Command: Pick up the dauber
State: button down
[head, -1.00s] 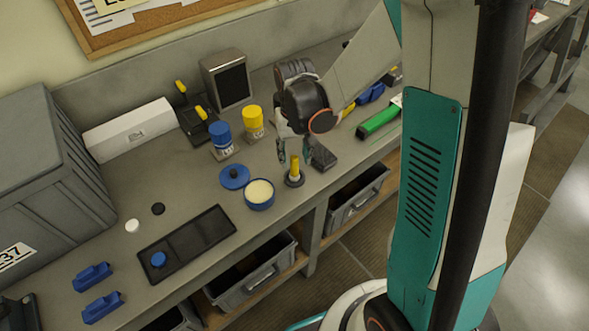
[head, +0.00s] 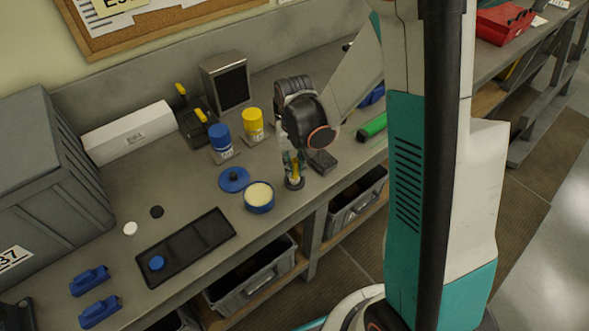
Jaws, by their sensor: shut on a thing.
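The dauber (head: 295,183) looks to be the small upright piece with a yellow handle and a round dark base near the front edge of the bench. My gripper (head: 293,167) points down over it, with its fingers shut around the yellow handle. The fingers hide part of the handle. The base appears to rest on the bench top, though a small gap would be hard to see.
An open round tin (head: 259,196) with pale filling stands just left of the dauber. A dark block (head: 322,162) lies close on the right. A blue lid (head: 234,180), blue-capped bottle (head: 221,140) and yellow-capped bottle (head: 253,124) stand nearby. A black tray (head: 188,247) lies front left.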

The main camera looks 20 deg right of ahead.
jog(key=shift+r, duration=0.15)
notch_tip(320, 180, up, 20)
jog(key=p, duration=0.3)
jog(key=shift+p, duration=0.35)
jog(key=shift+f, duration=0.2)
